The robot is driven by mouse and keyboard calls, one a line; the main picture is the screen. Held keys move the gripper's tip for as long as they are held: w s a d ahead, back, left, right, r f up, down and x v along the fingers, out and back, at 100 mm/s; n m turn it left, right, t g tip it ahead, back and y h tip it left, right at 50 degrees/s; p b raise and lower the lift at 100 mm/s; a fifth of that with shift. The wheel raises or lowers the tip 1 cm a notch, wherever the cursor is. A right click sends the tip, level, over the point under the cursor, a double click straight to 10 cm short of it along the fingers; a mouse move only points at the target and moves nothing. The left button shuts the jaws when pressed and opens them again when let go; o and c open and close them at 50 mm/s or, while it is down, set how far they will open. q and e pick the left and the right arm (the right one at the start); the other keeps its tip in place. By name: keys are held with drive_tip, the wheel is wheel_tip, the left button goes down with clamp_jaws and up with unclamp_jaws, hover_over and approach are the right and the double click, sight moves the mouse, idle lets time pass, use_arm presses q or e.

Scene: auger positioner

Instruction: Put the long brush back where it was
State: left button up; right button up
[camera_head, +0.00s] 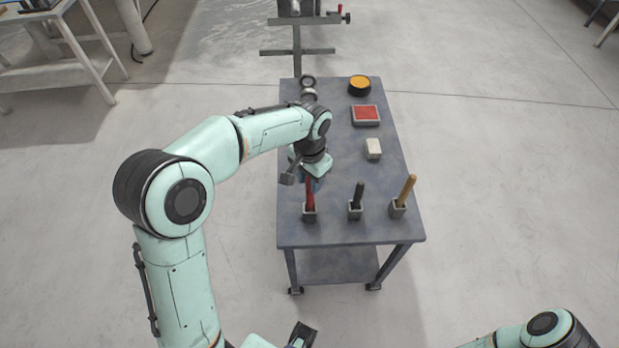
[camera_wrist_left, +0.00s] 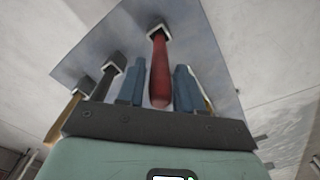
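Three upright-handled tools stand in small square holders along the table's near edge: a red one (camera_head: 310,193), a black one (camera_head: 357,194) and a wooden one (camera_head: 405,189). Their lower ends are hidden in the holders, so I cannot tell which is the long brush. My left gripper (camera_head: 313,178) is at the red handle. In the left wrist view, its two blue fingers (camera_wrist_left: 158,88) are apart, with the red handle (camera_wrist_left: 160,72) between them. A gap shows on the handle's left side; contact on the right is unclear.
The grey table (camera_head: 345,233) also holds a white block (camera_head: 373,149), a red-topped tray (camera_head: 366,115), a round orange-topped tin (camera_head: 359,85) and a ring-topped object (camera_head: 308,84). A metal stand (camera_head: 297,50) is behind it. Floor is clear to the right.

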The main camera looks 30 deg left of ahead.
use_arm(q)
drive_tip(key=shift+o, duration=0.6)
drive_tip(key=shift+r, duration=0.1)
wheel_tip(320, 180, up, 12)
drive_tip(key=shift+f+p, duration=0.1)
drive_tip(key=shift+p, duration=0.85)
use_arm(e)
drive_tip(key=shift+w+r, duration=0.25)
drive_tip(key=shift+r, duration=0.3)
drive_tip(key=shift+w+r, duration=0.25)
drive_tip(key=shift+r, duration=0.3)
